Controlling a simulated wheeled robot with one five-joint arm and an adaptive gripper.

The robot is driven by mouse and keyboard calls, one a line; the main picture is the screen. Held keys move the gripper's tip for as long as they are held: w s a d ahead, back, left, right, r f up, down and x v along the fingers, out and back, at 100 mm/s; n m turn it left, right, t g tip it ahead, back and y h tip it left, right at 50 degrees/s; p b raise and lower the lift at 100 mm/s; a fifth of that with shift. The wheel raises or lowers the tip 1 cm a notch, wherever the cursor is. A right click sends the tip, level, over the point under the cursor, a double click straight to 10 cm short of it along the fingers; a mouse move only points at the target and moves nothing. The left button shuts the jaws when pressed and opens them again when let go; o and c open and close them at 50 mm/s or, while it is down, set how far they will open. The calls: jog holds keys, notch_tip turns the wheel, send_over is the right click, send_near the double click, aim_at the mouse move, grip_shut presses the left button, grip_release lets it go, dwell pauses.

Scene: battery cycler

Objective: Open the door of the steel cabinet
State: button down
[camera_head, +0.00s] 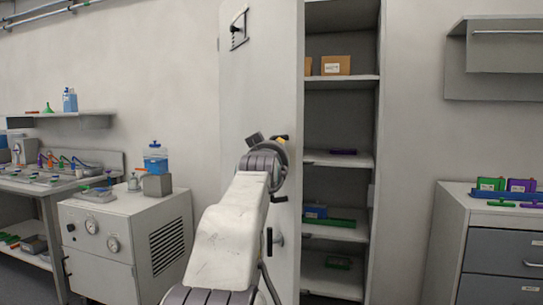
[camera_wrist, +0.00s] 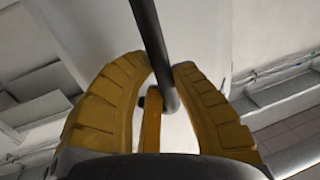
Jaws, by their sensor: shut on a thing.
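The steel cabinet (camera_head: 378,120) stands in the middle of the head view with its shelves exposed. Its pale door (camera_head: 262,90) stands open at the left of the shelves. My gripper (camera_head: 281,139) is in front of the door, and my arm hides part of it. In the wrist view the yellow fingers of my gripper (camera_wrist: 169,72) are closed around a dark bar-like handle (camera_wrist: 151,32). The pale door surface lies behind it. A dark fitting (camera_head: 239,28) shows high on the door, and another dark handle (camera_head: 270,241) shows lower down.
A white machine with gauges (camera_head: 100,240) stands left of my arm, with a blue-topped bottle (camera_head: 155,157) on it. A drawer unit (camera_head: 490,235) stands at the right. The cabinet shelves (camera_head: 340,158) hold boxes (camera_head: 335,65) and small trays.

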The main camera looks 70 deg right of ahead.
jog(key=shift+s+f, duration=0.15)
jog(key=c, duration=1)
grip_release()
jog(key=shift+a+r, duration=0.1)
jog(key=shift+r, duration=0.25)
jog(key=shift+a+r, duration=0.1)
jog(key=shift+r, duration=0.1)
jog(key=v, duration=0.7)
jog(key=f+v, duration=0.1)
jog(key=v, duration=0.3)
jog(key=shift+s+a, duration=0.15)
jog(key=shift+a, duration=0.15)
jog(key=shift+c, duration=0.2)
